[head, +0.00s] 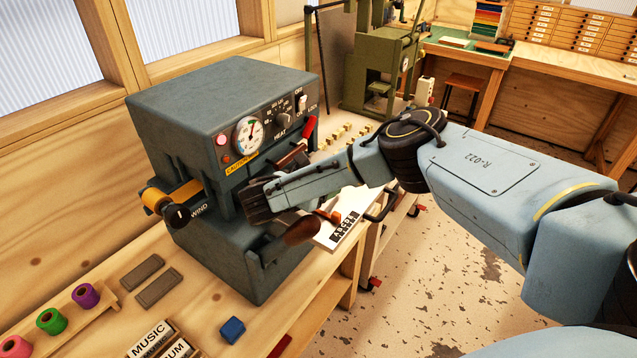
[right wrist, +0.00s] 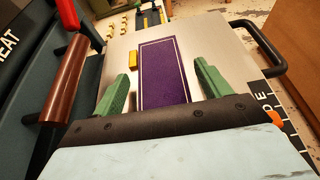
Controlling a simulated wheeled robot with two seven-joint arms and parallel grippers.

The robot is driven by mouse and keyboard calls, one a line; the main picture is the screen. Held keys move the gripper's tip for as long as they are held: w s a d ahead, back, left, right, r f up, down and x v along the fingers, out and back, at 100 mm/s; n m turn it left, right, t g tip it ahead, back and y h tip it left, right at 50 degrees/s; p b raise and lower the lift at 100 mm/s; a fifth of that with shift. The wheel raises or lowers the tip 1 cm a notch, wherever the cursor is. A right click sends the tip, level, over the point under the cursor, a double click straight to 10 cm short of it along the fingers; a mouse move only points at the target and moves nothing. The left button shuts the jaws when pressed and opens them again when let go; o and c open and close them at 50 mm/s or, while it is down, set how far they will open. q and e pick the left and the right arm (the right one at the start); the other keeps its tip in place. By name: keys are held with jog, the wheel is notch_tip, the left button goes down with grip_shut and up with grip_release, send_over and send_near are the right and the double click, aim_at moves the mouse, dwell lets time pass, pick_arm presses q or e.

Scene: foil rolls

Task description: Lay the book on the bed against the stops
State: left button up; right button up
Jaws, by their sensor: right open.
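A flat purple book (right wrist: 165,72) with a pale border line lies on the pale metal bed (right wrist: 212,48) in the right wrist view. My right gripper (right wrist: 163,88) is open, with one green finger on each side of the book and a gap at both sides. The gripper body hides the book's near end. A small yellow block (right wrist: 132,61), perhaps a stop, is close to the book's left edge. In the head view, my right gripper (head: 266,199) reaches into the front of the grey press, over the bed (head: 337,228); the book is hidden there. My left gripper is not in view.
The grey press (head: 215,105) has a gauge, a HEAT dial and a lever with a brown handle (head: 300,231). A lettered strip (head: 345,228) runs along the bed. Foil rolls (head: 85,295), grey bars and a blue block (head: 232,330) are on the bench.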

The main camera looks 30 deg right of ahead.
jog(key=v, duration=0.7)
jog(key=shift+a, duration=0.2)
jog(key=v, duration=0.3)
jog(key=shift+d+r+p, duration=0.1)
jog(key=shift+r+p, duration=0.1)
jog(key=shift+p, duration=0.15)
jog(key=shift+s+a+r+p, duration=0.15)
jog(key=shift+a+p, duration=0.15)
jog(key=shift+a, duration=0.25)
